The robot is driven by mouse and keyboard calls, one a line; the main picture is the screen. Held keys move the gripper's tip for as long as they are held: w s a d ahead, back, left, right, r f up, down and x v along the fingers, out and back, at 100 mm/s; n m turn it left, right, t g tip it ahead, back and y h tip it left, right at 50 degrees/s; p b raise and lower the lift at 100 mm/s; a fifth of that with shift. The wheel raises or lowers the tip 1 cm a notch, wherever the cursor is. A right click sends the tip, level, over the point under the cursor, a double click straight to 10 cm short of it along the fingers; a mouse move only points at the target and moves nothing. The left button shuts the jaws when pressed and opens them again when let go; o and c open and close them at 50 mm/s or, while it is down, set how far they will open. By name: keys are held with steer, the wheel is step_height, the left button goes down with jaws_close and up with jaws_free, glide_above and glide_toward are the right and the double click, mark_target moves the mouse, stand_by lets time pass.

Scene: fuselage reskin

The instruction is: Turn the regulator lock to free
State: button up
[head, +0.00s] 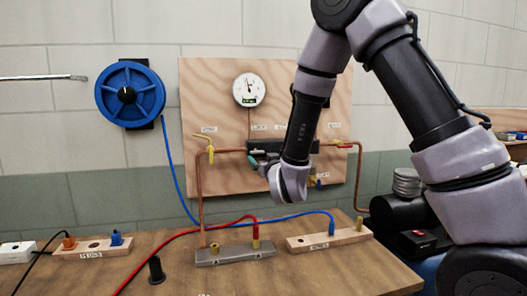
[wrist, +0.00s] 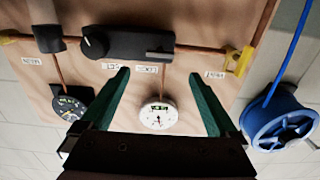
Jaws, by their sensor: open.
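The regulator is a dark block (wrist: 128,43) on copper pipe on the wooden board, seen upside down in the wrist view. It carries a round black knob (wrist: 95,46) with a pale pointer mark and a small dark bar (wrist: 158,56). I cannot tell for sure which of these is the lock. Two small white labels (wrist: 147,69) sit beside the block; their words are hard to read. My gripper (wrist: 161,74) is open and empty, its green fingers reaching toward the block. In the head view my gripper (head: 254,163) is in front of the board, and my arm hides much of the regulator.
A white dial gauge (head: 248,90) sits above the regulator. A yellow valve handle (head: 211,155) is on the pipe at left. A blue hose reel (head: 130,94) hangs on the wall. The bench (head: 330,275) holds hoses, a grey fitting block (head: 233,256) and a wooden rack (head: 305,243).

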mark_target(258, 152)
steer(key=x, duration=1)
steer(key=shift+w, duration=0.3)
steer(key=c, duration=1.4)
